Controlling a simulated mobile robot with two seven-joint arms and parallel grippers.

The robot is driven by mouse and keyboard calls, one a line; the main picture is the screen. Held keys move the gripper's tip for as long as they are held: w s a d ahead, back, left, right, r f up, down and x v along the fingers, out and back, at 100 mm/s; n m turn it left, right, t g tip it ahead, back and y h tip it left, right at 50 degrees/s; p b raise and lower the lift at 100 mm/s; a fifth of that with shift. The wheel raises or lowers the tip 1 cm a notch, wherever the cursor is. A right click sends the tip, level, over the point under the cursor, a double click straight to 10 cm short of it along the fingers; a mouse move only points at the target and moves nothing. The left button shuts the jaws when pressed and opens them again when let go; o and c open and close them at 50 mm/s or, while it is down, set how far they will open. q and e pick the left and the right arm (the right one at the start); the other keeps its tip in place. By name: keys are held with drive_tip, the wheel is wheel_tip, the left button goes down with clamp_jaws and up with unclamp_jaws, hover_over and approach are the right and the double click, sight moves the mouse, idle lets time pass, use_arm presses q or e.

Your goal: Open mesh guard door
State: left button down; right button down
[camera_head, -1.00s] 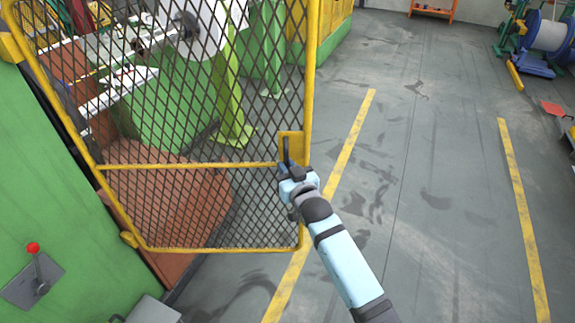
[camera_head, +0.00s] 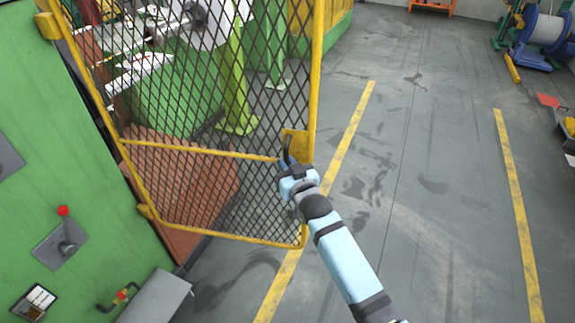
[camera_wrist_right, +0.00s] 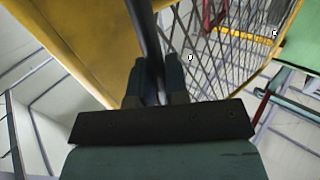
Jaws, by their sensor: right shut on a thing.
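The mesh guard door (camera_head: 210,147) has a yellow frame and dark diamond mesh. It stands swung out from the green machine housing, hinged at its left side. A dark handle (camera_head: 287,148) sits on a yellow plate at the door's right edge. My right gripper (camera_head: 289,168) is at this handle, and in the right wrist view its two fingers (camera_wrist_right: 156,85) are closed around the dark handle bar (camera_wrist_right: 146,40). The fingertips are partly hidden in the head view. My left gripper is not in view.
The green housing (camera_head: 60,180) at left carries a red-knobbed lever (camera_head: 65,230). A grey box (camera_head: 158,298) is at the bottom. A cable reel (camera_head: 541,30) stands far right.

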drive_tip(key=shift+a+r, duration=0.2)
drive_tip(key=c, duration=1.4)
unclamp_jaws()
drive_tip(key=shift+o, duration=1.3)
drive_tip(key=shift+a+f, duration=0.1)
drive_tip(key=shift+a, duration=0.05)
drive_tip(key=shift+s+d+f, duration=0.1)
drive_tip(key=shift+s+d, duration=0.1)
drive_tip(key=shift+d, duration=0.1)
drive_tip(key=b+v, duration=0.2)
drive_tip(key=v, duration=1.1)
